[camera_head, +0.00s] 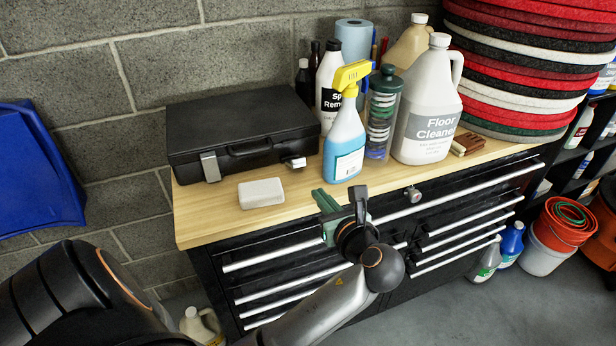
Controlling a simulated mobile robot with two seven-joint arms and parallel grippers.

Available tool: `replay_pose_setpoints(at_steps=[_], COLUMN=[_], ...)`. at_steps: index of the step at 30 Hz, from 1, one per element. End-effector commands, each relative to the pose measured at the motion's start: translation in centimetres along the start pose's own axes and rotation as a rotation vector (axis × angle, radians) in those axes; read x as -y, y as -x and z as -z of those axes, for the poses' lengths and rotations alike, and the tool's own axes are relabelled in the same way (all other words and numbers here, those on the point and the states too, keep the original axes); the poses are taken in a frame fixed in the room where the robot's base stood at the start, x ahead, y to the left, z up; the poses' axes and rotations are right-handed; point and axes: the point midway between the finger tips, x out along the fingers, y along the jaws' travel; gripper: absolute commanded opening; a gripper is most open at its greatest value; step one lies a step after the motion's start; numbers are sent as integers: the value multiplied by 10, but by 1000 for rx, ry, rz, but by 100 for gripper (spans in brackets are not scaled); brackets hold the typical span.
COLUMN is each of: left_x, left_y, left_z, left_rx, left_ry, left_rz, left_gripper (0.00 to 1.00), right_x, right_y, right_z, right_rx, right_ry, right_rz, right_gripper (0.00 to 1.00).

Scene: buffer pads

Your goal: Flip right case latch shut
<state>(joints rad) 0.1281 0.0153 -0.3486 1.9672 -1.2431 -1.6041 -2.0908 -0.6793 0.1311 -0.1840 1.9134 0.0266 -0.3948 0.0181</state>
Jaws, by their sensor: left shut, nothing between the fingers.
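The black case (240,127) lies closed on the wooden bench top, near the wall. Its right latch (296,162) is a small pale piece that sticks out from the front face, so it looks flipped open. Its left latch (210,167) is grey and lies flat against the front. My left gripper (357,198) is shut and empty at the bench's front edge, to the right of the right latch and nearer to me, apart from the case. My right gripper is not in view.
A white block (261,193) lies in front of the case. A blue spray bottle (345,143) stands right of the case, with a floor cleaner jug (428,110) and stacked pads (525,62) beyond.

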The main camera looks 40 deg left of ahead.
Motion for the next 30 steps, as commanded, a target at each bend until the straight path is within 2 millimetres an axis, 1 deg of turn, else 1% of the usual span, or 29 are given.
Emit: replay_pose_setpoints(at_steps=[2,5,12,15,18,24,30], left_x=[0,0,0,-1,0,0,0], left_y=[-4,-16,-60,-76,-89,-100,-100], left_z=[0,0,0,0,0,0,0], left_rx=[1,4,3,2,2,1,0], left_ry=[-1,-2,-2,-2,-1,1,1], left_rz=[-1,-1,-2,-1,0,1,2], left_gripper=[0,0,0,0,0,0,0], right_x=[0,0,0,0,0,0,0], right_y=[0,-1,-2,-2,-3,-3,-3], right_z=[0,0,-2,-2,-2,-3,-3], right_rx=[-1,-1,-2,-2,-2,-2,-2], right_ry=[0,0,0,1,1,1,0], right_rz=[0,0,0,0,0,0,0], right_gripper=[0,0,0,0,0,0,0])
